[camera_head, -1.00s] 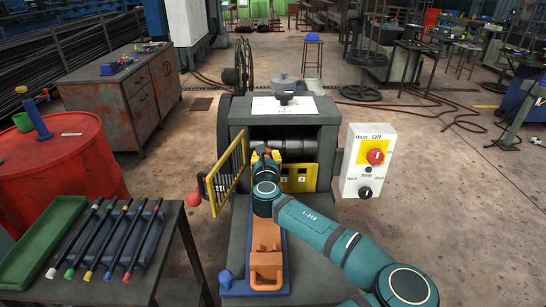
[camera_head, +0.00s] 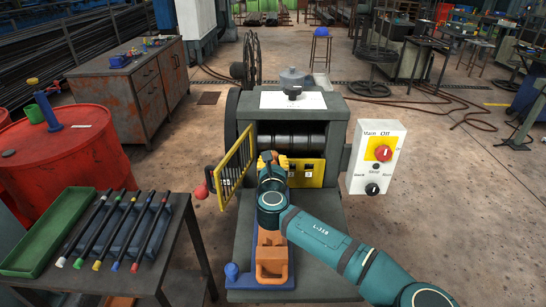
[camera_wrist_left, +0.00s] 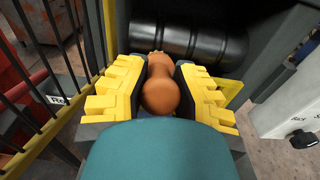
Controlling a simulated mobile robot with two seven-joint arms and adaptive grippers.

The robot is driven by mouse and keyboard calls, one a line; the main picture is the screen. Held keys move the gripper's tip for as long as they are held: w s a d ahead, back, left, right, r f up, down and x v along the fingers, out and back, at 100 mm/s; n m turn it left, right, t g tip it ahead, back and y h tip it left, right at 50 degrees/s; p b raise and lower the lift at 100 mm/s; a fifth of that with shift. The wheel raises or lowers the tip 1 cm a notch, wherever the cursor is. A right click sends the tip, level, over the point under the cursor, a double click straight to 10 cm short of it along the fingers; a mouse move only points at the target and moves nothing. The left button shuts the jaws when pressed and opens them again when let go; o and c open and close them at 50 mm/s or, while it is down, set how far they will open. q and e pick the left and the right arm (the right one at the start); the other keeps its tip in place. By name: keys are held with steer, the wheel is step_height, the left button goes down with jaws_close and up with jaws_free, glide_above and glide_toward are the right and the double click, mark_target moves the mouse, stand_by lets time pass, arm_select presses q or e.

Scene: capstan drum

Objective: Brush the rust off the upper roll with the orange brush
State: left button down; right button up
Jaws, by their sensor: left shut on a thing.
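The upper roll (camera_head: 292,141) lies across the opening of the grey machine and looks grey and shiny. In the left wrist view the dark roll (camera_wrist_left: 190,45) shows just beyond the fingers. My left gripper (camera_head: 269,160) is in front of the opening, by the yellow panel. The wrist view shows its yellow-padded fingers (camera_wrist_left: 160,95) shut on the orange brush handle (camera_wrist_left: 161,90). The brush's far end is hidden, and I cannot tell whether it touches the roll. My right gripper is out of view.
A yellow barred guard (camera_head: 237,165) stands swung out left of the opening. A switch box (camera_head: 376,157) is on the right. An orange block (camera_head: 272,264) sits on a blue base below my arm. A side table (camera_head: 177,225) holds several rods.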

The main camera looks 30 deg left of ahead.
mark_target(273, 153)
arm_select(q)
steer(key=shift+s+d, duration=0.25)
steer(key=shift+s, duration=0.1)
steer(key=v, duration=0.3)
steer(key=shift+f, duration=0.1)
stand_by(0.3)
stand_by(0.5)
steer(key=shift+r+p+x, duration=0.1)
steer(key=shift+p+x, duration=0.2)
steer(key=shift+x, duration=1.6)
steer(key=shift+r+p+x, duration=0.15)
steer(key=shift+p+x, duration=0.1)
steer(key=shift+x, duration=1.65)
steer(key=shift+w+a, duration=0.4)
steer(key=shift+w, duration=0.2)
steer(key=shift+d, duration=0.1)
steer(key=shift+w+d, duration=0.55)
steer(key=shift+d, duration=0.3)
steer(key=shift+w+d, duration=0.5)
steer(key=shift+d, duration=0.3)
